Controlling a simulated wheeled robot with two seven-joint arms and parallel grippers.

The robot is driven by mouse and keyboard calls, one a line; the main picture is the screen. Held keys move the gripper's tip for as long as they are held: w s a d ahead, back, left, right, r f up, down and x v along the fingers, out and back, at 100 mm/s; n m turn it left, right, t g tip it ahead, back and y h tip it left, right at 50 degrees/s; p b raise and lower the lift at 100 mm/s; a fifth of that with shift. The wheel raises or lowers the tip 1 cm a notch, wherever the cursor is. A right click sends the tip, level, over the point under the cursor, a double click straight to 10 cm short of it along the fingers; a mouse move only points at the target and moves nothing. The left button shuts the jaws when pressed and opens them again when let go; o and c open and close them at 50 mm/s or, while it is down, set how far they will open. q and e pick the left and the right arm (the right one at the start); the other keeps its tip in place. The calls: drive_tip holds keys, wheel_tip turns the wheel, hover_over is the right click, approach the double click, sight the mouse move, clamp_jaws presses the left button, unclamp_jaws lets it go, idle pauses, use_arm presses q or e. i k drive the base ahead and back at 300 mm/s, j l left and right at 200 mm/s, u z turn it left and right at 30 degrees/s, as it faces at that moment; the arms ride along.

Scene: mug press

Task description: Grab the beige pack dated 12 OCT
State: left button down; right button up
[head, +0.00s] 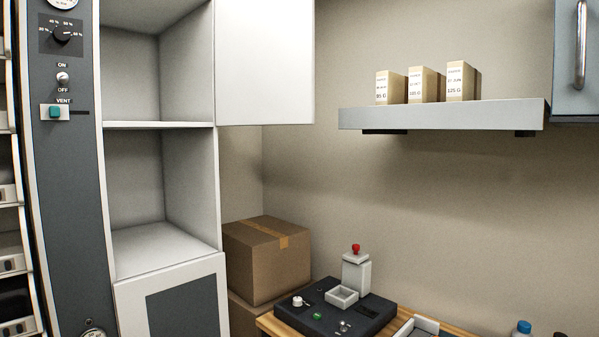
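Three beige packs stand upright in a row on a grey wall shelf (440,116) at the upper right of the head view: a left pack (390,88), a middle pack (422,85) and a right pack (460,82). Each has a pale printed label on its front. The right pack is the tallest. The date print is too small to read, so I cannot tell which one says 12 OCT. Neither of my grippers is in view.
A dark press device (335,310) with a red knob stands on a wooden table below the shelf. Cardboard boxes (265,260) are stacked left of it. A white open cabinet (165,190) stands at left, a handled cabinet (575,60) at upper right.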

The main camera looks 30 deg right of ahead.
sight(426, 85)
drive_tip(key=z, duration=1.65)
